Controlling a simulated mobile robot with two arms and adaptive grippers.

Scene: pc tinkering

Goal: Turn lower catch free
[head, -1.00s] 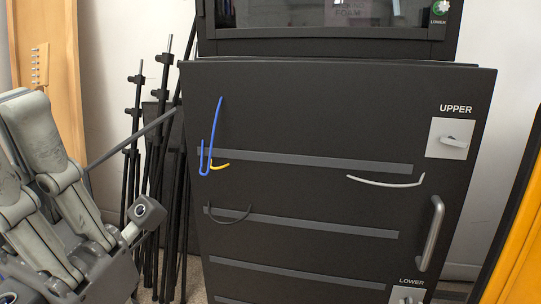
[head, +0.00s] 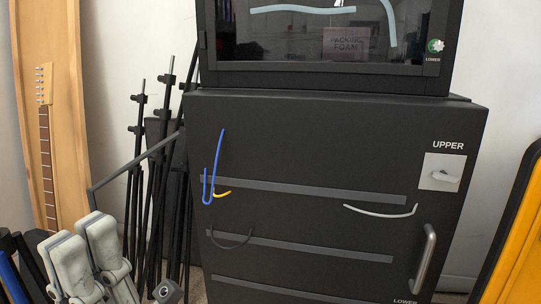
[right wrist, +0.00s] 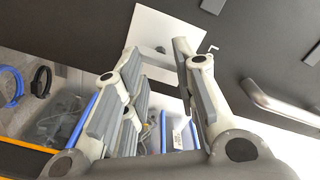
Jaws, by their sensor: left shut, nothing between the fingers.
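The black cabinet door (head: 320,135) is closed in the head view. The upper catch (head: 443,175) is a grey lever on a white plate. The "LOWER" label (head: 404,300) shows at the bottom edge; the lower catch itself is out of this view. In the right wrist view a white plate (right wrist: 180,22) with a small grey catch (right wrist: 160,49), apparently the lower one, lies beyond my right gripper (right wrist: 157,57). Its fingers are apart, one on each side of the catch; contact is unclear. My left gripper (head: 82,230) is shut and empty at the lower left, away from the door.
A bar handle (head: 424,258) is on the door's right side; it also shows in the right wrist view (right wrist: 280,105). Cables hang on the door. Black stands (head: 150,190) are left of the cabinet.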

